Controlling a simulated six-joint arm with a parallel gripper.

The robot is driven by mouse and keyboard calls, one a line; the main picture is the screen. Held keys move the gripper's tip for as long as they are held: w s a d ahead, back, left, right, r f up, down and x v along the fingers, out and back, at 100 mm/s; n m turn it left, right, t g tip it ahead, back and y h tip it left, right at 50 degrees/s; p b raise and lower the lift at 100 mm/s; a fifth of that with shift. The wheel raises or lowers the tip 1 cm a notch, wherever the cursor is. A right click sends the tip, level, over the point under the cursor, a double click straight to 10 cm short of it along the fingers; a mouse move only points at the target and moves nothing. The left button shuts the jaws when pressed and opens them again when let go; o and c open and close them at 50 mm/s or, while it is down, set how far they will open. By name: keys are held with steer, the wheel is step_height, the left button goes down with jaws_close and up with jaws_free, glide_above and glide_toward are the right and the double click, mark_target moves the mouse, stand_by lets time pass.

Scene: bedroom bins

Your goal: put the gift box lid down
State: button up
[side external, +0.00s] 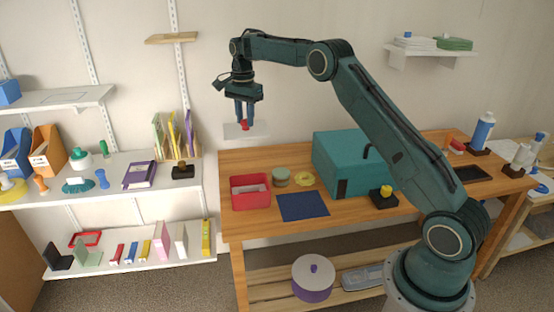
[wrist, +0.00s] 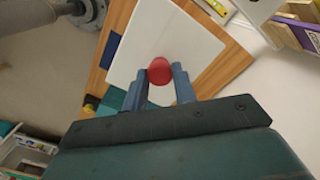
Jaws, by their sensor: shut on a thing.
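The gift box lid (side external: 246,131) is a flat white plate with a red knob (wrist: 161,71). My gripper (side external: 244,122) is shut on the red knob, one finger on each side. It holds the lid in the air, roughly level, above the back left part of the wooden table. The lid (wrist: 165,38) fills much of the wrist view beyond the fingers and hides part of the table. A red open box (side external: 251,204) with something pale inside stands on the table below the lid; I cannot tell whether it is the gift box.
A dark blue mat (side external: 303,212) lies flat and bare right of the red box. A green round container (side external: 281,178), a yellow ring (side external: 303,178) and a large teal box (side external: 345,165) stand behind and to the right. Loaded shelves (side external: 150,205) are at the left.

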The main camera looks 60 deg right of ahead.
steer(key=shift+s+d+f, duration=0.2)
steer(key=shift+s+d, duration=0.15)
steer(key=shift+d, duration=0.05)
steer(key=s+d+f, duration=0.3)
steer(key=s, duration=0.5)
steer(key=s+d+f, duration=0.3)
steer(key=s+d, duration=0.1)
steer(key=s, duration=0.4)
steer(key=shift+s+f, duration=0.1)
steer(key=shift+f, duration=0.05)
step_height(320, 180, down, 16)
stand_by(0.3)
steer(key=shift+f, duration=2)
